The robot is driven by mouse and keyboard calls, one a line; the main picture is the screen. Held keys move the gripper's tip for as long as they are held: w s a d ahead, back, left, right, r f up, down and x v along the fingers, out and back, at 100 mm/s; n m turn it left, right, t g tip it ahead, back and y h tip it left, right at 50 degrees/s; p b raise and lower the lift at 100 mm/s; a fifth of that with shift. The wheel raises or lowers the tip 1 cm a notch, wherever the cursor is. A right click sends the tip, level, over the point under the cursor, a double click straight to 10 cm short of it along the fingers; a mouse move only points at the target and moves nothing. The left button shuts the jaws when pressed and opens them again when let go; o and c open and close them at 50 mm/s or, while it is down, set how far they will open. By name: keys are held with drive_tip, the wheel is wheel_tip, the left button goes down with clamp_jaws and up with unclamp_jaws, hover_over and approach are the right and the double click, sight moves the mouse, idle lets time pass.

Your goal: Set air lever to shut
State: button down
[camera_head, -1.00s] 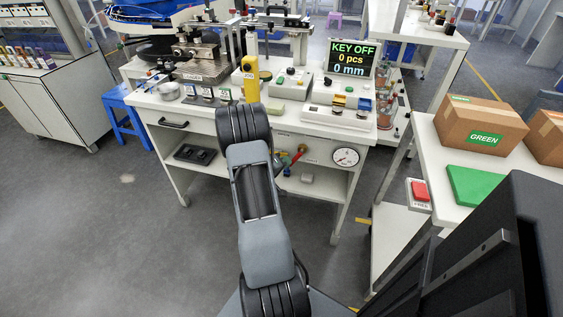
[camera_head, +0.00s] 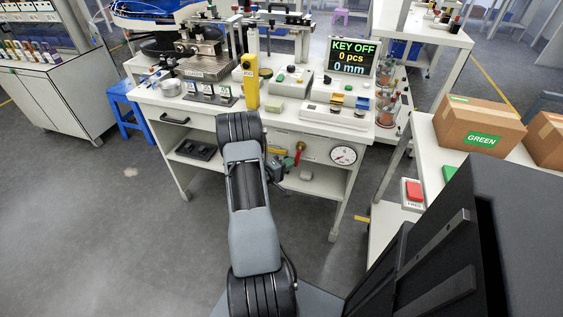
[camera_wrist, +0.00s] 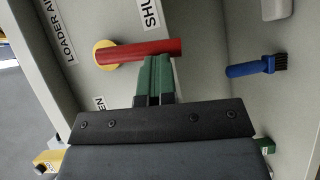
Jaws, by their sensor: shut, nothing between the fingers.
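The red air lever (camera_wrist: 145,51) extends rightward in the wrist view from its yellow hub (camera_wrist: 101,55), between the SHUT label (camera_wrist: 150,13) above and the partly hidden OPEN label (camera_wrist: 100,103) below. My gripper (camera_wrist: 158,59) is shut and empty. Its green fingertips are at the lever's lower side in that view, touching or very close; the lever is not between them. In the head view the red lever (camera_head: 298,155) hangs steeply below its hub, left of the round gauge.
The white bench (camera_head: 335,185) has a lower shelf holding small loose items. A blue-handled brush (camera_wrist: 256,67) lies to the right of the lever in the wrist view. The round gauge (camera_head: 343,155) is on the same panel.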

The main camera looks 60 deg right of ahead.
drive_tip(key=shift+s+f, duration=0.15)
drive_tip(key=shift+s, duration=0.15)
drive_tip(key=shift+w, duration=0.1)
idle(0.5)
drive_tip(key=w+d+p+v, duration=0.1)
drive_tip(key=w+v, duration=0.1)
drive_tip(key=v, duration=1)
drive_tip(key=shift+w+a+f+p, duration=0.2)
drive_tip(key=shift+w+p, duration=0.15)
